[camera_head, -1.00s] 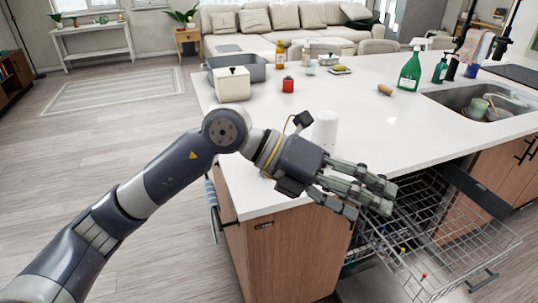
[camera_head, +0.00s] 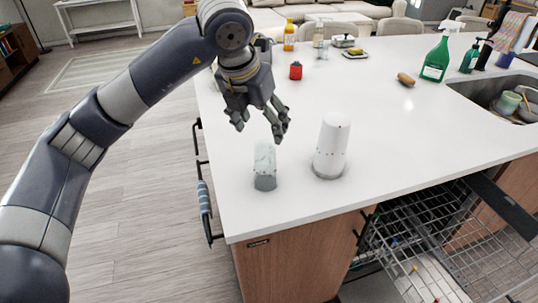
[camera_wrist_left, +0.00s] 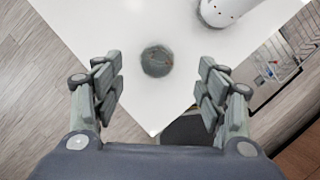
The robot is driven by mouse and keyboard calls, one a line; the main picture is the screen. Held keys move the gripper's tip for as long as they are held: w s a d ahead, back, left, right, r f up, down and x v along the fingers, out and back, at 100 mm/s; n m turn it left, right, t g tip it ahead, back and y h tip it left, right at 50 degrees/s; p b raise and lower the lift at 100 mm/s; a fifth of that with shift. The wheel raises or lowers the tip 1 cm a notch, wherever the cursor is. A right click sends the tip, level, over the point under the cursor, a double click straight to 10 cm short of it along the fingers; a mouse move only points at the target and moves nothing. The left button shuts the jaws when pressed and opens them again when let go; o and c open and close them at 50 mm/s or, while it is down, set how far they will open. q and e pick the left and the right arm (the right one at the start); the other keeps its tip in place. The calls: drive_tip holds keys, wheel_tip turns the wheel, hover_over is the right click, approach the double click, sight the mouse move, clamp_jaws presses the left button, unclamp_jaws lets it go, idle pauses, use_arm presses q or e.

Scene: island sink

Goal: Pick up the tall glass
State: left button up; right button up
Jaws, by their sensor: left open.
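The tall glass (camera_head: 265,167) stands upright on the white island counter, near its left front corner. It is clear and greyish. In the left wrist view the glass (camera_wrist_left: 157,61) shows from above as a dark round shape, ahead of the fingertips and between their lines. My left gripper (camera_head: 260,128) is open and empty, pointing down above and just behind the glass, apart from it. In the left wrist view its fingers (camera_wrist_left: 160,85) are spread wide. My right gripper is in neither view.
A white cylinder (camera_head: 332,146) stands close to the right of the glass. An open dishwasher rack (camera_head: 430,250) is below the front edge.

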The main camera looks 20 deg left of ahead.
sight(264, 146)
use_arm(q)
wheel_tip(264, 146, down, 3)
drive_tip(key=shift+w+d, duration=0.15)
drive_tip(key=shift+w+f+p, duration=0.2)
drive_tip(key=shift+f+p, duration=0.05)
drive_tip(key=shift+p, duration=0.05)
drive_tip(key=p+x, duration=0.1)
drive_tip(key=x, duration=0.3)
drive_tip(key=shift+a+f+p, duration=0.2)
drive_tip(key=shift+a+p, duration=0.1)
drive_tip(key=shift+w+f, duration=0.15)
drive_tip(key=shift+f, duration=0.15)
drive_tip(key=shift+d, duration=0.1)
drive_tip(key=shift+c, duration=0.8)
drive_tip(key=c, duration=1.4)
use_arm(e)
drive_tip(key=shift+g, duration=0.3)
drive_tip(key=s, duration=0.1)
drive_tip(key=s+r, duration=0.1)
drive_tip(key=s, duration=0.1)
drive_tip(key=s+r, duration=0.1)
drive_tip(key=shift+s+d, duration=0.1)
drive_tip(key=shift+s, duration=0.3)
